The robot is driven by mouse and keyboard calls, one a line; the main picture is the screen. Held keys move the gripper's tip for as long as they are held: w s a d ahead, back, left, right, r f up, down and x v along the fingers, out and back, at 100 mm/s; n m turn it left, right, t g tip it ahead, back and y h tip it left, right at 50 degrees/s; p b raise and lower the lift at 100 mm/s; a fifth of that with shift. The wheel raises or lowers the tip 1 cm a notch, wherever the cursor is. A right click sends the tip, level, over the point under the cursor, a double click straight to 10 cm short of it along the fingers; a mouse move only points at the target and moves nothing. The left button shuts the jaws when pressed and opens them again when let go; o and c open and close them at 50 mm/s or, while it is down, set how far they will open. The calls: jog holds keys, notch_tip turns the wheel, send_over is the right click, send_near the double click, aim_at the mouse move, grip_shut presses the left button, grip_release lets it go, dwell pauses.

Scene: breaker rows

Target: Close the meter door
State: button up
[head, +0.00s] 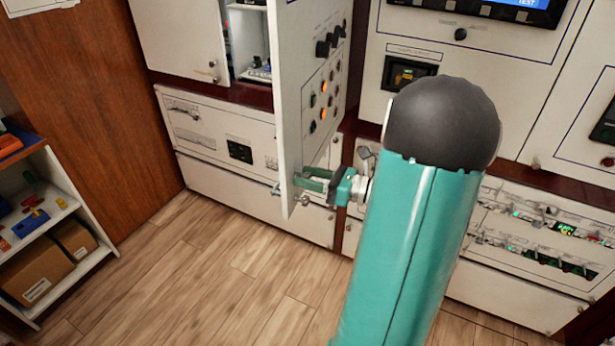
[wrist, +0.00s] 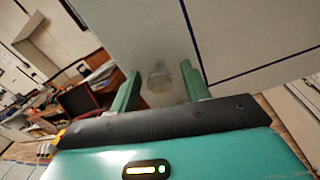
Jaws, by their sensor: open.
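A white door (head: 310,85) stands swung open from the cabinet in the head view, edge partly toward me. Its visible face carries dark knobs and several round buttons, some lit orange. I take it as the meter door; no readable label confirms this. My gripper (head: 312,180) is open at the door's lower end, on the button side. In the wrist view, my gripper's two green fingers (wrist: 164,82) point at a pale panel (wrist: 240,35) with a dark blue line. A small blurred metallic piece shows between the fingers. Contact cannot be told.
An open cabinet bay (head: 250,45) shows behind the door. Fixed panels with a meter window (head: 408,72) and breaker rows (head: 540,235) lie to the right. A shelf (head: 60,215) with boxes stands at the left. The wooden floor (head: 200,270) in front is clear.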

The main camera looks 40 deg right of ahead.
jog(key=shift+w+a, duration=0.15)
jog(key=shift+w, duration=0.15)
grip_shut()
